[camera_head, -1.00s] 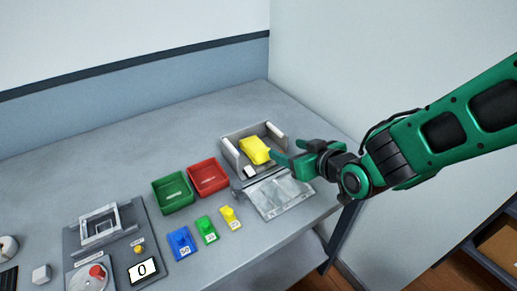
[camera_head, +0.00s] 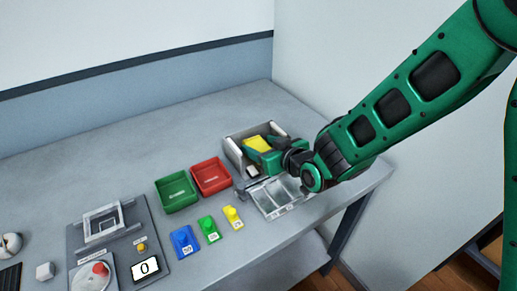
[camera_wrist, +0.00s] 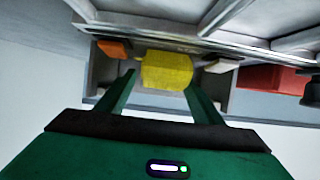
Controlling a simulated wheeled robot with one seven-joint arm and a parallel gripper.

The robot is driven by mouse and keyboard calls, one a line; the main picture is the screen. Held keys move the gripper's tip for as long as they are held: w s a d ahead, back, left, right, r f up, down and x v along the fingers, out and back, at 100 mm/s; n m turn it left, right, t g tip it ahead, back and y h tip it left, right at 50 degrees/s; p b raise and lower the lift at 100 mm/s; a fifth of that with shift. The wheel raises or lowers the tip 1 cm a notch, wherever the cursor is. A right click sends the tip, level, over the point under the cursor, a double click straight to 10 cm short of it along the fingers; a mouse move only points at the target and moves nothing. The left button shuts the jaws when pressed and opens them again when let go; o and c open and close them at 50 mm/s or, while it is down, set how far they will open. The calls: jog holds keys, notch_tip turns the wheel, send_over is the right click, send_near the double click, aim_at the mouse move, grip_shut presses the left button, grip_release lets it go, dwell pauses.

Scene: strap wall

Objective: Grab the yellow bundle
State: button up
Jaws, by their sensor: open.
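The yellow bundle (camera_head: 258,143) lies in a grey open-topped box (camera_head: 233,152) at the back right of the table. In the wrist view the yellow bundle (camera_wrist: 167,71) sits between the tips of my two open fingers. My gripper (camera_wrist: 158,85) is open, with one finger on each side of the bundle. I cannot tell whether either finger touches it. In the head view my gripper (camera_head: 262,158) reaches over the box from the right and hides part of the bundle.
A clear-lidded or sectioned tray (camera_head: 275,197) lies in front of the box. A red bin (camera_head: 211,177) and a green bin (camera_head: 177,192) stand to its left. Blue, green and yellow labelled pieces (camera_head: 208,229) lie in front. An orange block (camera_wrist: 114,48) is beside the bundle.

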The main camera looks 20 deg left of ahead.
jog(key=shift+x, duration=1.05)
jog(key=c, duration=1.3)
jog(key=shift+o, duration=0.2)
jog(key=shift+r, duration=0.1)
